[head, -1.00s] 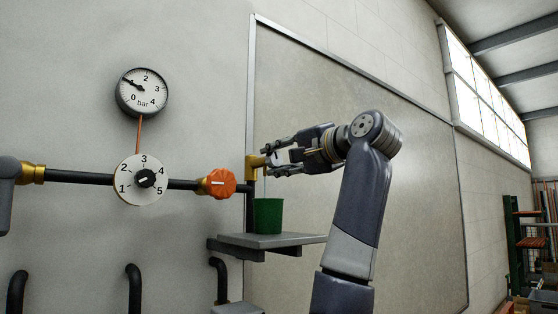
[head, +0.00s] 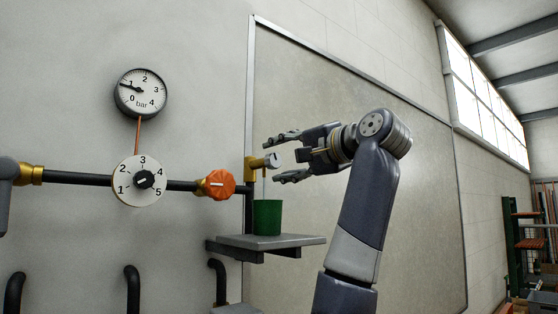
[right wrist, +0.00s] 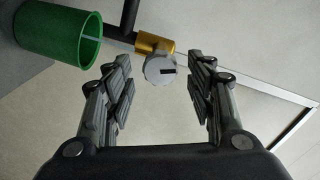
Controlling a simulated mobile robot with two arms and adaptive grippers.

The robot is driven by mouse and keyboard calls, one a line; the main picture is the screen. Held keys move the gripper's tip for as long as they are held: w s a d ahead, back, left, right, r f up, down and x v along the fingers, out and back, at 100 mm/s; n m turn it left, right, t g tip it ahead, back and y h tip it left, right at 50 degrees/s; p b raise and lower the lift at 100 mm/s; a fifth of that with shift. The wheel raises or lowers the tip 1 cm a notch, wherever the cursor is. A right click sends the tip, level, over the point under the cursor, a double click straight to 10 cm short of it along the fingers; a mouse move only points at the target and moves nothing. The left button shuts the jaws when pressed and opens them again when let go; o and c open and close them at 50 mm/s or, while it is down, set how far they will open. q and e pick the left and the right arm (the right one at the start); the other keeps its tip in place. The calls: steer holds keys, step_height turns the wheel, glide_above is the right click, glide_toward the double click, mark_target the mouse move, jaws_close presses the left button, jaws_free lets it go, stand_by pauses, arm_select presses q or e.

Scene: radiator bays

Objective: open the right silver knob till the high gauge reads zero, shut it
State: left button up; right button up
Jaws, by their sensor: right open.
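The silver knob (head: 272,161) sits on a brass valve (head: 251,169) at the pipe's right end. In the right wrist view the knob (right wrist: 160,70) shows its round face with a dark slot, between the fingers but apart from them. My right gripper (head: 283,162) is open and empty, just right of the knob. The high gauge (head: 141,93) is round and white; its needle points left, slightly below 1. A green cup (head: 267,217) stands under the valve. In the right wrist view a pale streak (right wrist: 120,45) runs between valve and cup. My left gripper is out of view.
An orange knob (head: 216,184) and a white dial numbered 1 to 5 (head: 142,180) sit on the dark pipe to the left. The cup stands on a grey shelf (head: 300,240). A flat panel (head: 320,110) backs the right side.

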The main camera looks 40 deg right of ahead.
steer(key=s+d, duration=0.1)
steer(key=s, duration=0.9)
steer(key=shift+s, duration=0.25)
